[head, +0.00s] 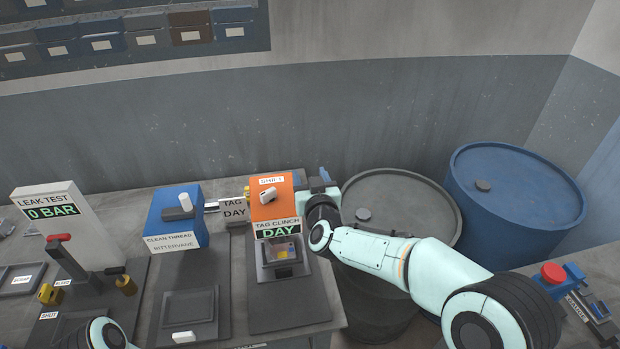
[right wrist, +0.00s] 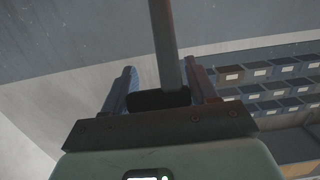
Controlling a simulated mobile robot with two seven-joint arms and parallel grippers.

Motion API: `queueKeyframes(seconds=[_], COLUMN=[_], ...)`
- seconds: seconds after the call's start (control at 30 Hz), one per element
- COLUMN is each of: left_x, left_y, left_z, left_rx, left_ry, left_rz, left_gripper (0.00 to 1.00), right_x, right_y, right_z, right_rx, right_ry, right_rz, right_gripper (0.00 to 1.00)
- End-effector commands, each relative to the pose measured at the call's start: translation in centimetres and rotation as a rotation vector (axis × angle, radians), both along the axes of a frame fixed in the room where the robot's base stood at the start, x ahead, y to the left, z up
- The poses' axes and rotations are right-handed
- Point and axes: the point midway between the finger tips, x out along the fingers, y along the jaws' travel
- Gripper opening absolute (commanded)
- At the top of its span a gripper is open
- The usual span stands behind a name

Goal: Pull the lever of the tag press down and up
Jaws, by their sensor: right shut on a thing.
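The tag press (head: 268,212) is an orange unit on the bench, with a "TAG CLINCH" label and a green "DAY" display. A yellow piece shows in its recess (head: 281,255). My right gripper (head: 325,178) is at the upper right side of the press. In the right wrist view, my right gripper (right wrist: 161,72) is shut on the lever, a grey rod (right wrist: 167,45) with a black grip (right wrist: 160,100) between the fingers. In the head view my gripper hides the lever. Only a piece of my left arm shows at the bottom left; its gripper is out of view.
A blue "CLEAN THREAD" unit (head: 176,218) and a white "LEAK TEST" unit (head: 60,220) stand left of the press. A grey drum (head: 395,195) and a blue drum (head: 520,190) stand to the right, beside and behind my right arm. Bins (head: 105,42) line the back wall.

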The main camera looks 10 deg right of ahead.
Motion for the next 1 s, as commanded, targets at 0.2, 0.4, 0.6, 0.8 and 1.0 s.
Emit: queueKeyframes(seconds=[0.2, 0.4, 0.6, 0.8, 1.0], left_x=[-0.07, -0.07, -0.07, -0.06, -0.03], left_y=[0.0, 0.0, 0.0, 0.01, 0.0], left_z=[-0.09, -0.09, -0.09, -0.08, -0.05], left_rx=[0.0, 0.0, 0.0, 0.0, 0.0], left_ry=[0.001, 0.001, 0.001, 0.001, 0.0], left_rz=[0.0, 0.0, 0.0, 0.0, 0.0], left_gripper=[0.47, 0.47, 0.47, 0.47, 0.47], right_x=[-0.09, -0.09, -0.09, -0.07, -0.05], right_y=[-0.09, -0.12, -0.14, -0.12, -0.04], right_z=[-1.26, -1.28, -1.29, -1.07, -0.66], right_rx=[-0.003, -0.003, -0.002, -0.001, -0.001], right_ry=[0.027, 0.027, 0.027, 0.023, 0.014], right_rz=[0.0, -0.001, -0.002, -0.002, 0.0], right_gripper=[0.03, 0.03, 0.03, 0.79, 0.79])
